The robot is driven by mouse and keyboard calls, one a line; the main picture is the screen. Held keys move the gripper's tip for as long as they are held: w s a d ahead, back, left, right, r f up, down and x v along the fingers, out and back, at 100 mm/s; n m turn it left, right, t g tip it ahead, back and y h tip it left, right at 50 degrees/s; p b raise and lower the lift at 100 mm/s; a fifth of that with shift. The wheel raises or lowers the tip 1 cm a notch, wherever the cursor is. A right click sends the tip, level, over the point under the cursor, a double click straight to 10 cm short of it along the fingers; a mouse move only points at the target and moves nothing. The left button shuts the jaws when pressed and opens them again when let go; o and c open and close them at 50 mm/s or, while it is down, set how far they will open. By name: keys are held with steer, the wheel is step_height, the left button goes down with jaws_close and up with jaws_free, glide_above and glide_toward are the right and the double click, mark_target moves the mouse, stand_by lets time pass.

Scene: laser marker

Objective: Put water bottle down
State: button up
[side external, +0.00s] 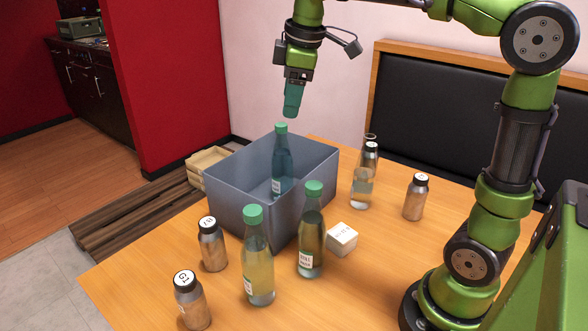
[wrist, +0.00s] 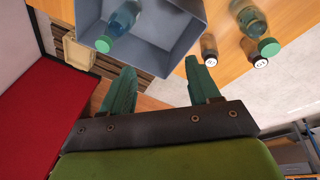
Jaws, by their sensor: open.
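A blue-tinted water bottle (side external: 282,165) with a green cap stands upright inside the grey bin (side external: 232,199); its base is partly hidden by the bin's front wall. In the wrist view the bottle (wrist: 122,20) is seen inside the bin (wrist: 183,27), close to its wall. My gripper (side external: 291,112) hangs above the bin, a little above the bottle's cap and apart from it. In the wrist view my gripper (wrist: 163,72) has its two green fingers spread with nothing between them.
Two green-capped bottles (side external: 257,262) (side external: 312,235) stand before the bin. Brown, black-capped jars (side external: 212,246) (side external: 192,304) (side external: 415,200) stand around it. A clear bottle (side external: 362,185) and white box (side external: 342,239) are on its right. The table (side external: 385,265) is bare at front right.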

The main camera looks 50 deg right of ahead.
steer(key=s+a+f+m+t+y, duration=0.1)
steer(key=s+a+f+m+t, duration=0.1)
steer(key=s+f+m, duration=0.3)
steer(key=s+a+f+m+t+y, duration=0.1)
steer(key=s+a+f+m+t, duration=0.1)
steer(key=s+m, duration=0.4)
steer(key=s+a+f, duration=0.1)
steer(key=s+f, duration=0.1)
steer(key=s, duration=0.1)
steer(key=shift+s+a+f+m+y, duration=0.25)
steer(key=shift+s+f+m+y, duration=0.05)
steer(key=shift+s+f, duration=0.05)
